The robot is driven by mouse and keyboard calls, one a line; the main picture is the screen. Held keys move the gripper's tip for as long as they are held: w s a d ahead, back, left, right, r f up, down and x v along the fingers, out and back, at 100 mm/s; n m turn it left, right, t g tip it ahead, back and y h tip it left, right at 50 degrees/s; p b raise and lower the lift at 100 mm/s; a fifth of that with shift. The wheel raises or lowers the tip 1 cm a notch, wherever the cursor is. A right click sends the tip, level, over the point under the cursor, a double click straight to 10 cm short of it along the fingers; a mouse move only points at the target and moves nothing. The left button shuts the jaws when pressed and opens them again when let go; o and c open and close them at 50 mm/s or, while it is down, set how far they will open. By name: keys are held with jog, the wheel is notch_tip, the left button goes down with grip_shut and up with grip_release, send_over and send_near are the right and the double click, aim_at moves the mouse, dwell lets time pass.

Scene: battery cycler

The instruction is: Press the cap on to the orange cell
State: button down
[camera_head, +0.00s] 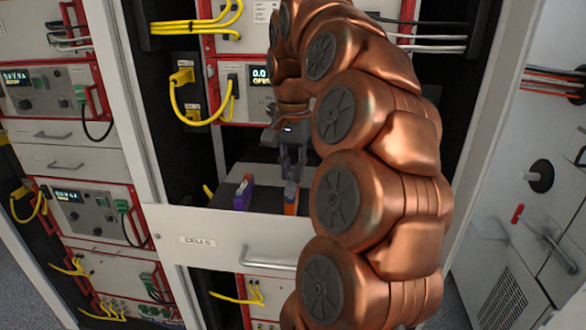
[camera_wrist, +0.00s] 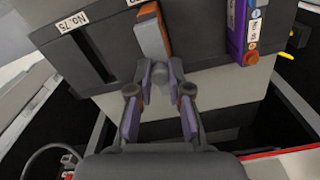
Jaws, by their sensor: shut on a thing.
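The orange cell (camera_wrist: 152,36) is in a slot of a dark grey block in the wrist view, with its orange side showing. In the head view the orange cell (camera_head: 291,207) shows just below my gripper (camera_head: 290,172). In the wrist view the fingertips of my gripper (camera_wrist: 163,78) close in at the near end of the orange cell. They are shut on a small pale grey piece, which I take to be the cap (camera_wrist: 161,74). The fingers hide most of it, and I cannot tell whether it is seated on the cell.
A purple cell (camera_head: 243,192) stands left of the orange cell; it also shows in the wrist view (camera_wrist: 238,30). An empty slot (camera_wrist: 95,52) lies left of the orange cell. The drawer front marked CELLS (camera_head: 215,240) is pulled out. Yellow cables (camera_head: 185,95) hang behind.

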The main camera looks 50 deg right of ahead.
jog(key=shift+f+b, duration=0.4)
jog(key=shift+b, duration=0.15)
dwell(0.6)
dwell(0.4)
jog(key=c, duration=0.5)
grip_release()
jog(key=shift+c, duration=0.2)
jog(key=shift+r, duration=0.15)
jog(key=shift+r+p, duration=1.6)
jog(key=shift+r, duration=1.8)
grip_shut()
